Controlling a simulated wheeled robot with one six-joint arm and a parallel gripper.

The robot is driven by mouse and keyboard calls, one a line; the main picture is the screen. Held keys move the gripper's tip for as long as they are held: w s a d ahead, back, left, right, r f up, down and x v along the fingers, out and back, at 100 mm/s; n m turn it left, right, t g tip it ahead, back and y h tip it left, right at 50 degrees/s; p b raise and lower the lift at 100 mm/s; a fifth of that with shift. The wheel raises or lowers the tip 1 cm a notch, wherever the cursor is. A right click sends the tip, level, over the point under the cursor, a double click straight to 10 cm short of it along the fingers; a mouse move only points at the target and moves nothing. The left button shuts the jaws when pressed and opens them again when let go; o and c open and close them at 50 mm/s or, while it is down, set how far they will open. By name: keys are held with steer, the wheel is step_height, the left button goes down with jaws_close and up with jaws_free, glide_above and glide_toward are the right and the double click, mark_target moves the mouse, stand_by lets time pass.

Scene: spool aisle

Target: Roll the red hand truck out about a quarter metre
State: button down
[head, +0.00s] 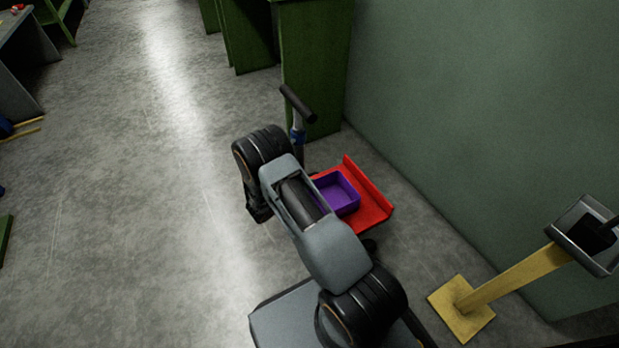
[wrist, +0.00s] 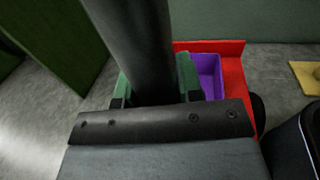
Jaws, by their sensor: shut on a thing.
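The red hand truck (head: 373,205) stands near the green wall, with a purple bin (head: 338,193) on its flat red deck. Its black handle bar (head: 298,104) tops an upright post at the deck's left end. In the wrist view the thick dark handle (wrist: 133,45) runs down between the green-padded fingers of my gripper (wrist: 155,88), which is shut on it. The red deck (wrist: 236,85) and purple bin (wrist: 209,74) show behind the right finger. In the head view my arm hides part of the truck and my gripper's fingers.
Green cabinets (head: 312,75) stand behind the handle, close to the wall (head: 470,120). A yellow-based post (head: 462,310) stands right of the truck. The grey floor (head: 130,200) on the left is open, with a table (head: 22,60) at far left.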

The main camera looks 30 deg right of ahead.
steer(key=shift+a, duration=0.1)
steer(key=c, duration=0.8)
jaws_free()
steer(key=shift+a, duration=0.1)
steer(key=p+v, duration=0.3)
steer(key=v, duration=1)
steer(key=shift+a, duration=0.3)
steer(key=shift+s, duration=0.1)
